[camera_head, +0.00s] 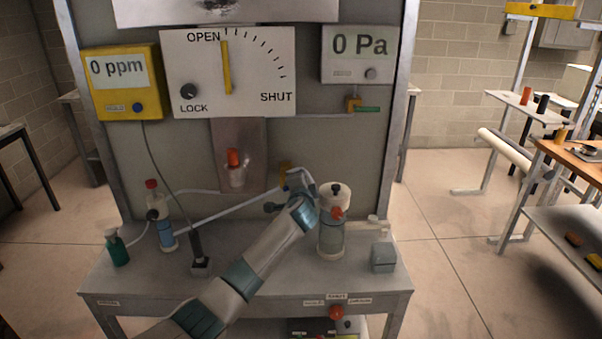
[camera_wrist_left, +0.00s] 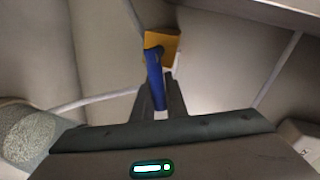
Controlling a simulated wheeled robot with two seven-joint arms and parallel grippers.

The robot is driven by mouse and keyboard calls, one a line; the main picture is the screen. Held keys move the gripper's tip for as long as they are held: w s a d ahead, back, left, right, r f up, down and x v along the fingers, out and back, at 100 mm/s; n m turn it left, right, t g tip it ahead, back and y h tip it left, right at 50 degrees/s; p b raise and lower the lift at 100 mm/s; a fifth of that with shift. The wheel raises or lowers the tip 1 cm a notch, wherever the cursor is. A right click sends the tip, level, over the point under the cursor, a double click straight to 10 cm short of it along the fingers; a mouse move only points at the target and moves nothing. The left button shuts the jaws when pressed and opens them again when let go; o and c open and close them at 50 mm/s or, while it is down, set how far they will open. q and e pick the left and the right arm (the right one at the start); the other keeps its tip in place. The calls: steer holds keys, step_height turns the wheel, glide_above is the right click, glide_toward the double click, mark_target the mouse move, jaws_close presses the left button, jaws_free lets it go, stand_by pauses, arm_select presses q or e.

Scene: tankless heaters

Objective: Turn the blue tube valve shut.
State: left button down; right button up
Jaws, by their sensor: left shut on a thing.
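The blue valve handle (camera_wrist_left: 154,72) runs from a yellow-orange valve block (camera_wrist_left: 162,44) toward me in the left wrist view. My left gripper (camera_wrist_left: 160,98) has its two dark fingers closed around the near end of the handle. In the head view my left gripper (camera_head: 291,184) is at the back panel above the bench, beside the yellow block (camera_head: 285,170). My arm and gripper hide the blue handle there. The yellow pointer (camera_head: 227,68) on the white dial board (camera_head: 260,92) stands nearly upright, near OPEN and away from SHUT. My right gripper is not in view.
A clear cylinder with a red knob (camera_head: 333,238) stands right beside my left wrist. A slimmer bottle (camera_head: 165,232), a green spray bottle (camera_head: 117,250) and a grey block (camera_head: 384,257) stand on the bench (camera_head: 290,275). The yellow meter (camera_head: 124,82) reads 0 ppm; the grey gauge (camera_head: 357,55) reads 0 Pa.

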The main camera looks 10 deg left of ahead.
arm_select(q)
steer(key=shift+f+m+p, duration=0.3)
steer(key=shift+f+m, duration=0.3)
steer(key=shift+m, duration=0.5)
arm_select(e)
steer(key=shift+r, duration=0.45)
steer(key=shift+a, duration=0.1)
arm_select(q)
steer(key=c, duration=1.8)
jaws_free()
steer(key=shift+o, duration=0.2)
